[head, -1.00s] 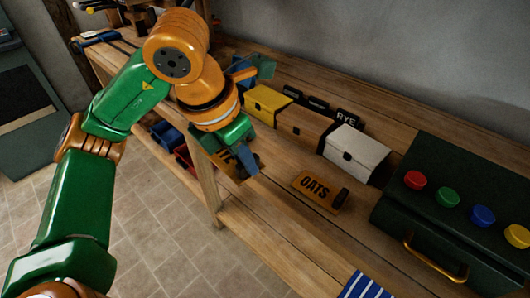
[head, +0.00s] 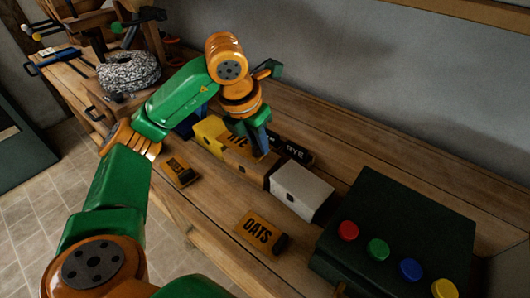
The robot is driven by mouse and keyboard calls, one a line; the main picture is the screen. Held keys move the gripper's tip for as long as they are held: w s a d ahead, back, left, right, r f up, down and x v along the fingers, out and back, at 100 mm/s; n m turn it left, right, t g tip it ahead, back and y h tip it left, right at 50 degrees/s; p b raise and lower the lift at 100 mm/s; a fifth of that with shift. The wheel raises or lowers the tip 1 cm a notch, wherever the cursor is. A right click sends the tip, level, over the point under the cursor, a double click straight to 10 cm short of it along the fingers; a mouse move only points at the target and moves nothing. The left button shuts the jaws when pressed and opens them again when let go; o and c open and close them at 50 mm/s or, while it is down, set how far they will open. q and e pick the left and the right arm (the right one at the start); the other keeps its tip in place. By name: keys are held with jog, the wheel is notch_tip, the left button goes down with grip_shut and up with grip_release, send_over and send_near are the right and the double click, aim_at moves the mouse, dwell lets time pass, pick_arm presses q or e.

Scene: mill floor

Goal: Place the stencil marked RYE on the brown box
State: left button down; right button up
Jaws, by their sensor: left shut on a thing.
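My left gripper (head: 257,146) is shut on an orange stencil (head: 237,141) with dark letters. Its marking is partly covered and looks like RYE. The stencil is over the top of the brown box (head: 250,167); I cannot tell whether it touches the lid. The brown box stands between a yellow box (head: 208,132) and a white box (head: 301,190). A black sign reading RYE (head: 295,152) stands behind the boxes. My right gripper is not in view.
An orange stencil marked OATS (head: 256,230) lies in front of the white box. Another orange stencil (head: 178,169) lies near the front edge, its marking too small to read. A dark green case (head: 394,225) with coloured knobs fills the right. A speckled round stone (head: 128,72) sits further left.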

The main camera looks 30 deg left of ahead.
pick_arm(q)
jog(key=w+f, duration=0.2)
jog(key=w+a+f+p, duration=0.1)
jog(key=w+f, duration=0.1)
jog(key=shift+w+f, duration=0.1)
jog(key=shift+f, duration=0.1)
notch_tip(320, 180, down, 3)
jog(key=shift+a+r+p, duration=0.1)
jog(key=shift+r+p, duration=0.1)
jog(key=shift+p, duration=0.45)
jog(key=shift+f, duration=0.25)
jog(key=shift+f+b, duration=0.2)
jog(key=shift+b, duration=0.1)
jog(key=c, duration=0.8)
grip_release()
